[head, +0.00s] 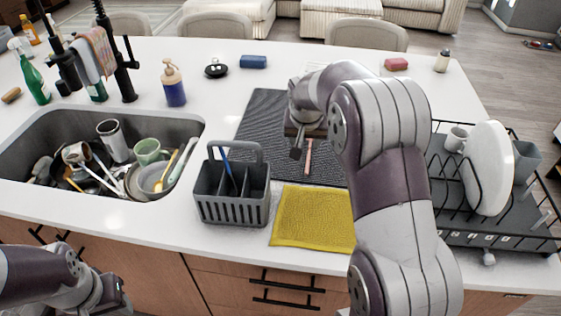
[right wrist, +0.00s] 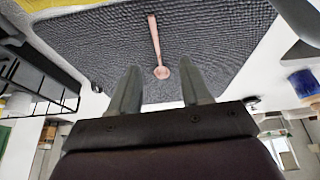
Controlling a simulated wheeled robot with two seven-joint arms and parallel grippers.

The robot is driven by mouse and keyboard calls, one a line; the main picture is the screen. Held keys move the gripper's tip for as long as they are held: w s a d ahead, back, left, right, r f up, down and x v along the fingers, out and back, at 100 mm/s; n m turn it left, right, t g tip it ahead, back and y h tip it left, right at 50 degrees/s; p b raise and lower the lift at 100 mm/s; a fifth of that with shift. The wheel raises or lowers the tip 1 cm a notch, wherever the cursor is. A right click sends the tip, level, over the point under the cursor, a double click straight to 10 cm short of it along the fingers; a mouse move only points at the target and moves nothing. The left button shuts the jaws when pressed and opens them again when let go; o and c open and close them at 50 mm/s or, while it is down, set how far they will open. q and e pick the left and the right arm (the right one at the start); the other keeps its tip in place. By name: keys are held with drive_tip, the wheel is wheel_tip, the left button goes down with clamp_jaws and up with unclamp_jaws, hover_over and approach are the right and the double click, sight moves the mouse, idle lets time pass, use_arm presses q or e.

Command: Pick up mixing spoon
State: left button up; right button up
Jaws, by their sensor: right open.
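The mixing spoon (head: 308,157) is pinkish and lies on the dark ribbed mat (head: 262,120) on the island counter. In the right wrist view the spoon (right wrist: 154,35) lies lengthwise, its round bowl towards my gripper. My right gripper (head: 299,148) is over the mat, beside the spoon in the head view. In the right wrist view its two fingers (right wrist: 160,88) are apart and empty, with the spoon's bowl appearing between and just beyond the tips. My left arm shows at the lower left of the head view; its fingers are not visible.
A grey utensil caddy (head: 230,203) and a yellow cloth (head: 305,217) sit in front of the mat. A dish rack (head: 455,203) with a white plate (head: 488,168) stands right. The sink (head: 40,127) full of dishes is left. A soap bottle (head: 173,88) and blue sponge (head: 253,62) are behind.

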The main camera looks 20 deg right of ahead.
drive_tip(key=p, duration=0.1)
hover_over(308, 162)
drive_tip(key=s+a, duration=0.2)
drive_tip(key=shift+m, duration=0.3)
drive_tip(key=f, duration=0.6)
drive_tip(key=shift+d+f, duration=0.2)
drive_tip(key=shift+f, duration=0.4)
drive_tip(key=shift+w+d+f+p, duration=0.1)
drive_tip(key=shift+f+p, duration=0.25)
drive_tip(key=shift+f, duration=0.05)
drive_tip(key=x, duration=0.4)
drive_tip(key=shift+d+p, duration=0.15)
drive_tip(key=shift+p, duration=0.25)
drive_tip(key=shift+w+d+f, duration=0.1)
drive_tip(key=shift+f, duration=0.1)
drive_tip(key=shift+r, duration=0.1)
drive_tip(key=shift+c, duration=0.8)
use_arm(q)
drive_tip(key=shift+w+d+r, duration=0.15)
drive_tip(key=shift+r, duration=0.5)
drive_tip(key=shift+w+d+r, duration=0.15)
drive_tip(key=shift+r, duration=0.45)
use_arm(e)
clamp_jaws()
